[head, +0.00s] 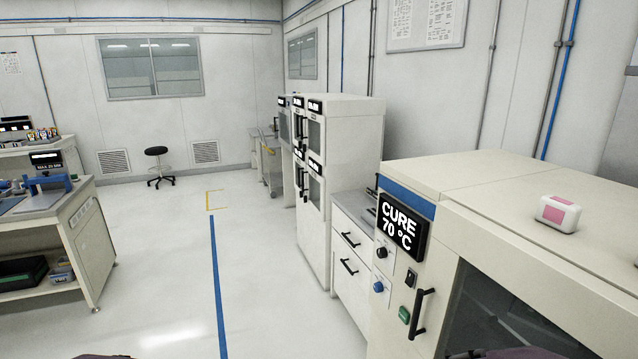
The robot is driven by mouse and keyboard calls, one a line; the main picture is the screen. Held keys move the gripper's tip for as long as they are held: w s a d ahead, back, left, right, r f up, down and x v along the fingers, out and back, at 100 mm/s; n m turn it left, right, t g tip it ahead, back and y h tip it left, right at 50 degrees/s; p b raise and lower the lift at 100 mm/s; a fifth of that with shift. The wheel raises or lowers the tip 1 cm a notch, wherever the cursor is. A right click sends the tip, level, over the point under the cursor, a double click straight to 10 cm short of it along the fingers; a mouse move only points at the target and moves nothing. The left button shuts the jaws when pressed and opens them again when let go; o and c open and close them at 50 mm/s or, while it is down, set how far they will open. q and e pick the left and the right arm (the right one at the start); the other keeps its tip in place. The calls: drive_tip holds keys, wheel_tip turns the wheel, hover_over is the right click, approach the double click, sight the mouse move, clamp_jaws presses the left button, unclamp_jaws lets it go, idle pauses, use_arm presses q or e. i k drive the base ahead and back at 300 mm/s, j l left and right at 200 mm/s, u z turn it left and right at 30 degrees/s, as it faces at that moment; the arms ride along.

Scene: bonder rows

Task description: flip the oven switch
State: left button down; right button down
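The oven (450,235) is a cream cabinet close by at the right, with a display (402,227) reading "CURE 70 °C". Below the display are a black knob (381,253), a blue knob (378,287), a small black switch (410,278) and a green button or lamp (404,314). The switch is too small to tell which way it is set. A black vertical handle (421,313) is beside the dark door window (510,318), which looks shut. Only dark bits of my arms show at the bottom edge; neither gripper's fingers are in view.
A white and pink box (558,213) lies on the oven top. Drawers (352,250) and tall cabinets (345,150) stand beyond the oven. A workbench (90,235) is at the left and a stool (158,165) at the back. The floor (165,270) between is clear, with a blue line.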

sight(409, 276)
drive_tip(key=j+z, duration=0.25)
drive_tip(key=z, duration=0.15)
drive_tip(key=j+z, duration=0.25)
drive_tip(key=z, duration=0.2)
drive_tip(key=i, duration=0.05)
